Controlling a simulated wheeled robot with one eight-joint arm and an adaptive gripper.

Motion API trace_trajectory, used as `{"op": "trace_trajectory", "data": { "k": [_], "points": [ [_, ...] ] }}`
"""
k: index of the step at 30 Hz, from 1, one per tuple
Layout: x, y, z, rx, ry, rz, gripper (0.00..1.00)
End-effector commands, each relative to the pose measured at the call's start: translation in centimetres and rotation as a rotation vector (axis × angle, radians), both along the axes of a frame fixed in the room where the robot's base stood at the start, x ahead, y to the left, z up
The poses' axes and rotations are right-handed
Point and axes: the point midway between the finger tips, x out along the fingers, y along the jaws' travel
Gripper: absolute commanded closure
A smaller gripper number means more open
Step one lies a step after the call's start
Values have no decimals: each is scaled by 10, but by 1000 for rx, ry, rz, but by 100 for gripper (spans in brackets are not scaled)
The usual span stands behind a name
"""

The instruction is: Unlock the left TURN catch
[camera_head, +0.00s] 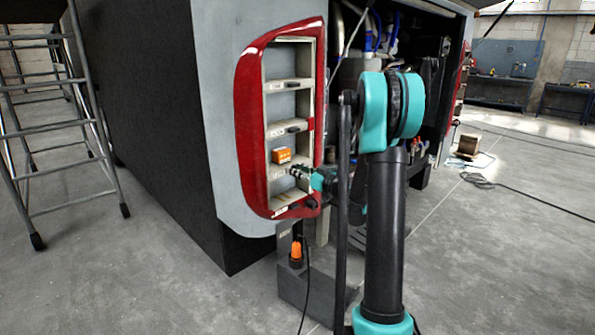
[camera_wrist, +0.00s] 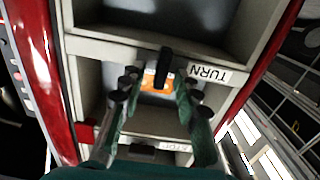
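The black TURN catch (camera_wrist: 165,62) shows as a dark lever on a pale ledge in the wrist view, with the TURN label (camera_wrist: 210,73) upside down beside it. My gripper (camera_wrist: 160,86) is open, with one finger on each side of the catch's lower end in that view. A gap shows between each finger and the catch; I cannot tell the depth between them. In the head view my gripper (camera_head: 300,173) is at a lower ledge of the red-framed lamp housing (camera_head: 250,120), just below an orange block (camera_head: 281,155). My gripper hides the catch there.
The orange block (camera_wrist: 150,85) sits behind the catch in the wrist view. Other ledges carry dark catches, one above (camera_head: 291,130). An orange-topped object (camera_head: 296,254) stands below the housing. A ladder (camera_head: 60,120) stands left; open floor lies right.

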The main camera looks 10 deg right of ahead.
Motion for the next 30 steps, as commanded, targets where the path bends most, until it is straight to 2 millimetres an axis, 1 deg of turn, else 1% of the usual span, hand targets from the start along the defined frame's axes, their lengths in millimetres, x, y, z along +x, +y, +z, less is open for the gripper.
{"op": "trace_trajectory", "data": {
  "k": [7, 8, 15, 24, 30],
  "points": [
    [1, 0, 0, 0, 0, 0, 68],
    [1, 0, 0, 0, 0, 0, 71],
    [0, 0, 0, 0, 0, 0, 100],
    [0, 0, 0, 5, 4, 0, 100],
    [1, 0, 0, 47, 34, 0, 100]
  ]
}}
